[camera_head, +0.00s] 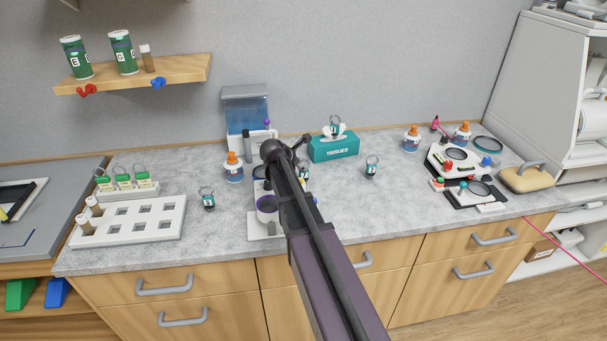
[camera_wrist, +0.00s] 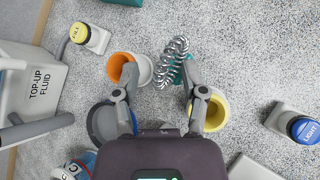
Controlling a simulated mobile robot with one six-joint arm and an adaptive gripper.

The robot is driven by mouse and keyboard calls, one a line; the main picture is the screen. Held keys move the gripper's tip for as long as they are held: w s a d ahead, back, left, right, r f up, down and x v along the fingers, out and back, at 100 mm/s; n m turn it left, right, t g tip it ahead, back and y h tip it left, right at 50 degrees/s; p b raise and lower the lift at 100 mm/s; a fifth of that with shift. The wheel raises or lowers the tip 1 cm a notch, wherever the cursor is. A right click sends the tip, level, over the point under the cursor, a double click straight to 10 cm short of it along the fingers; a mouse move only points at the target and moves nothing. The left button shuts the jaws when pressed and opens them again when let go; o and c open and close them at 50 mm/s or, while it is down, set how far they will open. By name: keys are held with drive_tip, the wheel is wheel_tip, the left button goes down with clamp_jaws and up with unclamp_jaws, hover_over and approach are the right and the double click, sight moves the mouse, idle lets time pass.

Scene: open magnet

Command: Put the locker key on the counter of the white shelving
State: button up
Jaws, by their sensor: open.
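In the wrist view, a silver coil with a teal-green part (camera_wrist: 173,63) lies on the speckled counter between and just beyond my fingertips. It may be the locker key, but I read no label on it. My gripper (camera_wrist: 159,70) is open and empty above it, with its right finger close to the coil. In the head view my dark arm hides most of this spot. Similar ringed tags stand on the counter (camera_head: 208,199) (camera_head: 371,168) and on the tissue box (camera_head: 334,127). White shelving (camera_head: 568,252) shows at the right edge, partly cut off.
Open cups stand close around my fingers, one orange inside (camera_wrist: 119,64) and one yellow inside (camera_wrist: 215,113). A white rack (camera_head: 130,222) stands left. Grey countertop (camera_head: 380,205) right of my arm is clear.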

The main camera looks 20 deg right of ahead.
clamp_jaws()
drive_tip(key=shift+r, duration=0.1)
idle(0.3)
wheel_tip(320, 180, up, 10)
drive_tip(key=p, duration=1)
idle(0.6)
